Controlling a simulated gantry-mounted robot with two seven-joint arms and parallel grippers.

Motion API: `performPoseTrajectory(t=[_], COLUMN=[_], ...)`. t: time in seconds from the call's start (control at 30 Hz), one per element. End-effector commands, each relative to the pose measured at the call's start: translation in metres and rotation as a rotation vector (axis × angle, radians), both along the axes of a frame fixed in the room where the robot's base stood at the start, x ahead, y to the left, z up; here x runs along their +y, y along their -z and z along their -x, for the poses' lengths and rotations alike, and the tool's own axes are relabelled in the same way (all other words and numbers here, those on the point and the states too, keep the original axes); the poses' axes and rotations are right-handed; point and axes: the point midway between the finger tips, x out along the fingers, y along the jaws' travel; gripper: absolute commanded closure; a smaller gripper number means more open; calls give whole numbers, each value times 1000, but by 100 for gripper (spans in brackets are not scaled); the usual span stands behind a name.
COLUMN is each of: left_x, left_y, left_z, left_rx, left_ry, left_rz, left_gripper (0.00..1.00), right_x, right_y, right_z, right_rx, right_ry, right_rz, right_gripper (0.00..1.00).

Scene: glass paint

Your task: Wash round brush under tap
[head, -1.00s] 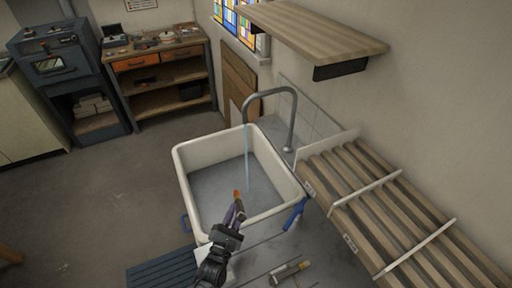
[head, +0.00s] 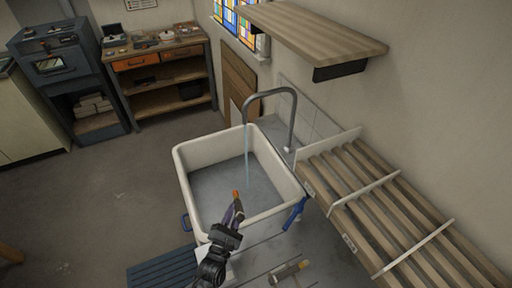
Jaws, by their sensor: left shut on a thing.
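My left gripper (head: 235,212) reaches in from the bottom over the near rim of the white sink (head: 181,172). It is shut on the round brush (head: 237,194), whose orange end points toward the water stream. The rest of the brush is hidden between the fingers. The grey curved tap (head: 270,92) stands at the back right of the sink, and a thin stream of water (head: 247,155) runs from it into the basin. The orange end appears just below and left of the stream in the picture; I cannot tell whether they touch. My right gripper is not in view.
A blue tool (head: 295,213) hangs at the sink's right corner. A slatted wooden rack (head: 392,200) stands to the right, with a wooden shelf (head: 315,35) above. A tool with a yellowish head (head: 290,271) lies near the bottom. The sink's middle is clear.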

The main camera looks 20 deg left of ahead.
Motion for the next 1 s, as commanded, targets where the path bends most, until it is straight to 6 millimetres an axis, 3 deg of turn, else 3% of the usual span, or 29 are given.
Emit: performPoseTrajectory(t=[0.37,1.0], left_x=[-4,7], left_y=[-1,-1], left_z=[-1,1], left_rx=[-2,-2], left_ry=[0,-1], left_rz=[4,2], left_gripper=[100,100], right_x=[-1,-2], right_y=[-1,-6], right_z=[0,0], right_rx=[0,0], right_ry=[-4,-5], right_rz=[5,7], right_gripper=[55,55])
